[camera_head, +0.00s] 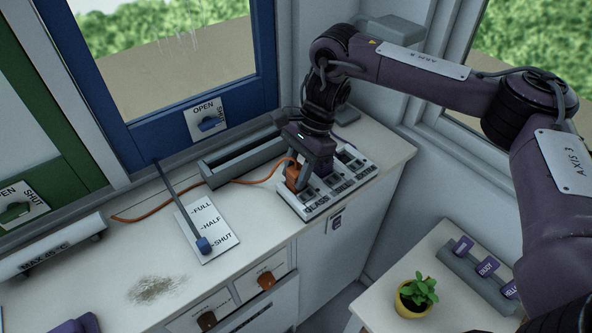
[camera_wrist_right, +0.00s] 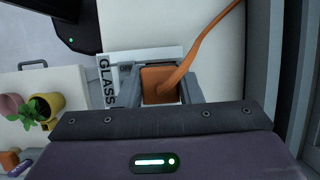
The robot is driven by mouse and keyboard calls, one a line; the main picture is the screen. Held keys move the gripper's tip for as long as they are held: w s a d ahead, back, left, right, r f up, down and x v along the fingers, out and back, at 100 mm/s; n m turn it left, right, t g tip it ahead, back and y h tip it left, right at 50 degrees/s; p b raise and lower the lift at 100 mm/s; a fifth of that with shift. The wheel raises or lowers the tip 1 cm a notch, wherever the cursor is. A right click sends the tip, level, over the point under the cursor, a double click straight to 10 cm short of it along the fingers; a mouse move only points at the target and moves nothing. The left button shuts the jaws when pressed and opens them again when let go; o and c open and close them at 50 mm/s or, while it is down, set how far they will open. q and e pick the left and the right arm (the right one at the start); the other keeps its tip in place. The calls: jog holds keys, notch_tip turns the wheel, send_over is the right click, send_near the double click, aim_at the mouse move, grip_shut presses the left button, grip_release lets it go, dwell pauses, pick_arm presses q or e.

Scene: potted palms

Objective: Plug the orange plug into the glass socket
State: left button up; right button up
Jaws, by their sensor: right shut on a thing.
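The orange plug (camera_head: 294,174) is between the fingers of my right gripper (camera_head: 301,180), which is shut on it, at the left end of the socket strip (camera_head: 310,211). In the right wrist view the plug (camera_wrist_right: 160,84) sits between the two grey fingers (camera_wrist_right: 163,92), with its orange cord (camera_wrist_right: 202,47) running up. The glass socket's label (camera_head: 317,207) is right below the plug, and it also shows in the wrist view (camera_wrist_right: 107,82). The plug covers the socket opening, so I cannot tell whether it is inserted.
A lever plate (camera_head: 208,229) marked full, half and shut lies left of the strip. A grey trough (camera_head: 241,160) stands behind, with the orange cord (camera_head: 150,213) trailing along the counter. A potted plant (camera_head: 415,293) stands on a lower table at right.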

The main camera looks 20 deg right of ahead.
jog(key=shift+f, duration=0.3)
jog(key=shift+f, duration=0.2)
jog(key=o, duration=0.7)
